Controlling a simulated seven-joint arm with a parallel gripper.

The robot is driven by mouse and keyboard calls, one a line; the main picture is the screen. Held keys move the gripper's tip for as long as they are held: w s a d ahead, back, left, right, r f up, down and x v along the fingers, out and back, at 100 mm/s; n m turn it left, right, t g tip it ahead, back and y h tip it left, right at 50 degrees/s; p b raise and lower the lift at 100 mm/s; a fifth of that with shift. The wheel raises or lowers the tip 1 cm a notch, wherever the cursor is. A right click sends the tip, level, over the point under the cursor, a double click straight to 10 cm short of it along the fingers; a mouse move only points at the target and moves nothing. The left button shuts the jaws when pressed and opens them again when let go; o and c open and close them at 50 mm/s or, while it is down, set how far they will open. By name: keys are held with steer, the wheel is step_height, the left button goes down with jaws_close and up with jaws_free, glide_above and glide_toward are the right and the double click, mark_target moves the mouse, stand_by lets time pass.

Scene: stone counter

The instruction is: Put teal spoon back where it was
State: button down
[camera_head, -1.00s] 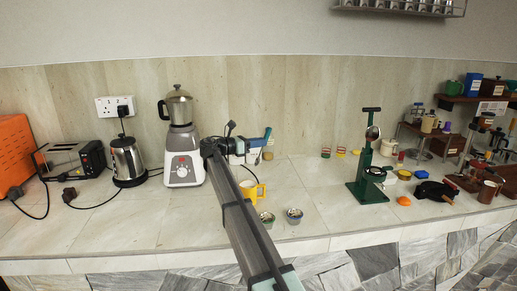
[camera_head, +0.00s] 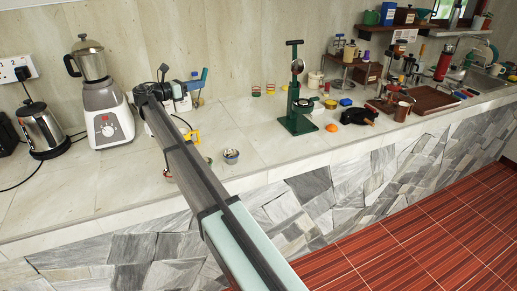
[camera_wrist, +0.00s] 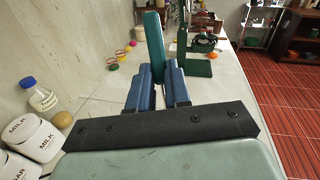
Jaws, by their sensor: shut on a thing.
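My gripper (camera_wrist: 158,72) is shut on the teal spoon (camera_wrist: 154,40), which stands up between the blue fingers in the wrist view. Only a broad flat part of the spoon shows there; the rest is hidden by the fingers. In the head view my gripper (camera_head: 194,85) is beyond the end of my arm, above the back of the counter, right of the blender. The spoon is small there and hard to tell from the blue fingers.
A blender (camera_head: 104,112) and a kettle (camera_head: 42,130) stand left. A yellow mug (camera_head: 191,136) and a small bowl (camera_head: 231,156) are near my arm. A green press (camera_head: 296,118) stands right. White milk jars (camera_wrist: 35,133) and a blue-capped bottle (camera_wrist: 40,98) are left in the wrist view.

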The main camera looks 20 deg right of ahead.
steer(key=s+d+f+m+g, duration=0.1)
steer(key=s+d+f, duration=0.2)
steer(key=s+d, duration=0.8)
steer(key=s+d+f+g, duration=0.25)
steer(key=s+d, duration=0.65)
steer(key=d, duration=0.5)
steer(key=s+f+n+t, duration=0.2)
steer(key=s+t, duration=0.2)
steer(key=t, duration=0.1)
steer(key=w+a+n+t+y, duration=0.3)
steer(key=w+a+n+t, duration=0.1)
steer(key=t, duration=0.2)
steer(key=shift+w+a+f, duration=0.1)
steer(key=shift+f, duration=2.25)
steer(key=shift+w+f, duration=0.1)
steer(key=shift+f, duration=2.2)
steer(key=shift+f, duration=0.15)
steer(key=c, duration=1.1)
jaws_free()
